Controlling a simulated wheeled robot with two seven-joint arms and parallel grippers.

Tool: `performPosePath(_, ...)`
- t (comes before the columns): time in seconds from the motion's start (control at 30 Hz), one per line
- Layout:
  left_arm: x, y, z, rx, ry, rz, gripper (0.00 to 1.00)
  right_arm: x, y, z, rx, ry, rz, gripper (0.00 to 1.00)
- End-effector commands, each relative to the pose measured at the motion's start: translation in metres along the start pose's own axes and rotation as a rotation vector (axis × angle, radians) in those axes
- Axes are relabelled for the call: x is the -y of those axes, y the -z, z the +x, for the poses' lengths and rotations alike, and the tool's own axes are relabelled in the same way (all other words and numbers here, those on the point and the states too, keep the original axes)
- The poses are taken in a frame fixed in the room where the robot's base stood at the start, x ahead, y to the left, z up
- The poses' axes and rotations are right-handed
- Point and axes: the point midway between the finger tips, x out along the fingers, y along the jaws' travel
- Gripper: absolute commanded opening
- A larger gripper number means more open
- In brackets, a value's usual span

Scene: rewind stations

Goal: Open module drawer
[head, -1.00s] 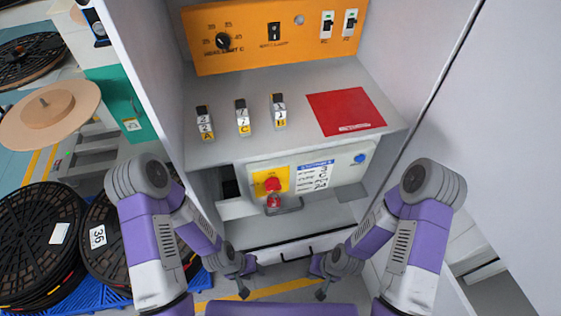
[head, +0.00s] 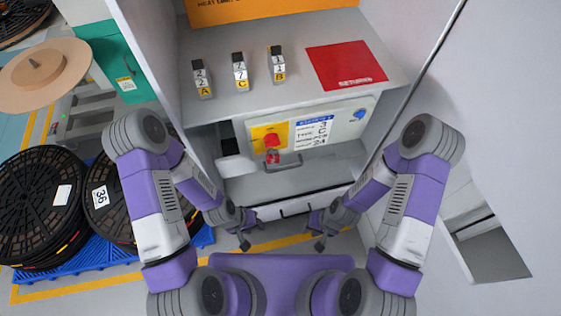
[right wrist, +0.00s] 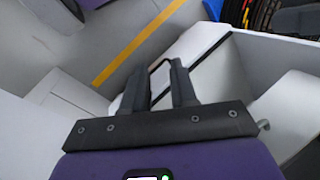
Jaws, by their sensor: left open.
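The module drawer (head: 313,130) is a pale front set under the cabinet's shelf, with a yellow patch, a red knob (head: 271,141), a white label and a blue button (head: 360,115). The drawer looks pushed in. My left gripper (head: 250,230) is open and empty, below and in front of the drawer. My right gripper (head: 315,231) is also open and empty, a little to the right at the same height. Its two apart fingers also show in the right wrist view (right wrist: 161,88). Neither gripper touches the drawer.
Above the drawer is a shelf (head: 215,105) with three number tags (head: 240,72) and a red mat (head: 345,65). Cabinet walls stand on both sides. Black reels (head: 40,200) on a blue pallet lie at left. Floor with a yellow line shows below.

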Motion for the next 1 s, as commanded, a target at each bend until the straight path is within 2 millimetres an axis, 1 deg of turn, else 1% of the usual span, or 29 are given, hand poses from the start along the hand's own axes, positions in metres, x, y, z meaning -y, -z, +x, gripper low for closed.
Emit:
performPosePath(0.03, 0.001, 0.000, 0.002, 0.000, 0.000, 0.000, 0.43, -0.005, -0.001, 0.009, 0.042, -0.002, 0.006, 0.35)
performPosePath(0.07, 0.001, 0.000, 0.003, 0.000, 0.000, 0.000, 0.43, -0.007, -0.003, 0.015, 0.078, 0.001, 0.005, 0.39)
performPosePath(0.1, 0.002, 0.000, 0.004, 0.000, 0.000, 0.000, 0.43, -0.009, -0.006, 0.023, 0.133, 0.013, 0.007, 0.39)
performPosePath(0.17, 0.002, 0.000, 0.006, 0.000, 0.000, 0.000, 0.43, -0.008, -0.009, 0.036, 0.219, 0.060, 0.010, 0.39)
performPosePath(0.2, 0.003, 0.000, 0.008, 0.000, 0.000, 0.000, 0.43, -0.004, -0.011, 0.043, 0.273, 0.111, 0.011, 0.39)
performPosePath(0.27, 0.004, 0.000, 0.010, 0.000, 0.000, 0.000, 0.43, 0.006, -0.009, 0.052, 0.337, 0.215, 0.015, 0.39)
performPosePath(0.37, 0.005, 0.001, 0.013, 0.000, 0.000, 0.000, 0.43, 0.031, 0.005, 0.061, 0.381, 0.442, 0.018, 0.39)
performPosePath(0.4, 0.005, 0.001, 0.015, 0.000, 0.000, 0.000, 0.43, 0.042, 0.015, 0.062, 0.371, 0.546, 0.018, 0.39)
performPosePath(0.47, 0.006, 0.001, 0.017, 0.000, 0.000, 0.000, 0.43, 0.056, 0.036, 0.062, 0.322, 0.709, 0.018, 0.39)
performPosePath(0.53, 0.007, 0.001, 0.019, 0.000, 0.000, 0.000, 0.43, 0.069, 0.067, 0.057, 0.219, 0.894, 0.014, 0.39)
performPosePath(0.57, 0.007, 0.001, 0.020, 0.000, 0.000, 0.000, 0.43, 0.072, 0.081, 0.054, 0.163, 0.966, 0.012, 0.39)
performPosePath(0.6, 0.008, 0.001, 0.021, 0.000, 0.000, 0.000, 0.43, 0.074, 0.100, 0.049, 0.078, 1.052, 0.007, 0.39)
performPosePath(0.63, 0.008, 0.001, 0.021, 0.000, 0.000, 0.000, 0.43, 0.074, 0.113, 0.045, 0.013, 1.108, 0.004, 0.39)
performPosePath(0.7, 0.009, 0.001, 0.023, 0.000, 0.000, 0.000, 0.43, 0.071, 0.141, 0.035, -0.137, 1.210, -0.004, 0.39)
performPosePath(0.73, 0.009, 0.001, 0.023, 0.000, 0.000, 0.000, 0.43, 0.069, 0.151, 0.031, -0.195, 1.242, -0.007, 0.39)
performPosePath(0.8, 0.009, 0.001, 0.024, 0.000, 0.000, 0.000, 0.43, 0.063, 0.169, 0.024, -0.311, 1.293, -0.015, 0.39)
performPosePath(0.83, 0.009, 0.001, 0.024, 0.000, 0.000, 0.000, 0.43, 0.061, 0.174, 0.021, -0.349, 1.308, -0.017, 0.39)
performPosePath(0.93, 0.009, 0.001, 0.025, 0.000, 0.000, 0.000, 0.43, 0.059, 0.185, 0.015, -0.423, 1.334, -0.023, 0.39)
performPosePath(1.0, 0.010, 0.001, 0.025, 0.000, 0.000, 0.000, 0.43, 0.063, 0.189, 0.015, -0.438, 1.339, -0.027, 0.39)
